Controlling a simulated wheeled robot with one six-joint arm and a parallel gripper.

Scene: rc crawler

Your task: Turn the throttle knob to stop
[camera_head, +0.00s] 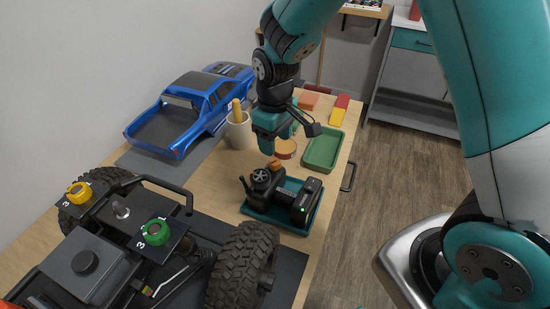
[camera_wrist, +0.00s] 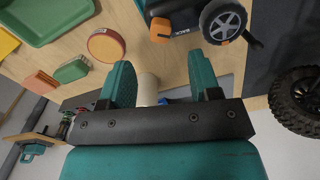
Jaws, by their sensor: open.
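A black transmitter (camera_head: 290,194) stands in a teal tray (camera_head: 262,219) on the wooden table. A small orange knob (camera_head: 274,163) is on its top, beside a grey-spoked wheel (camera_head: 261,176); I take it for the throttle knob. In the wrist view the orange knob (camera_wrist: 160,30) is next to the word BACK, and the wheel (camera_wrist: 223,22) is to its right. My gripper (camera_head: 270,146) hangs just above the knob. In the wrist view its teal fingers (camera_wrist: 162,66) are apart with nothing gripped, and the knob is just past their tips, not visibly touching. The knob's exact setting is unclear.
A crawler chassis with a yellow knob (camera_head: 78,192) and a green knob (camera_head: 155,232) is at the front left. A blue truck body (camera_head: 190,108), beige cup (camera_head: 238,132), green tray (camera_head: 322,150) and round orange tin (camera_head: 286,149) stand farther back.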

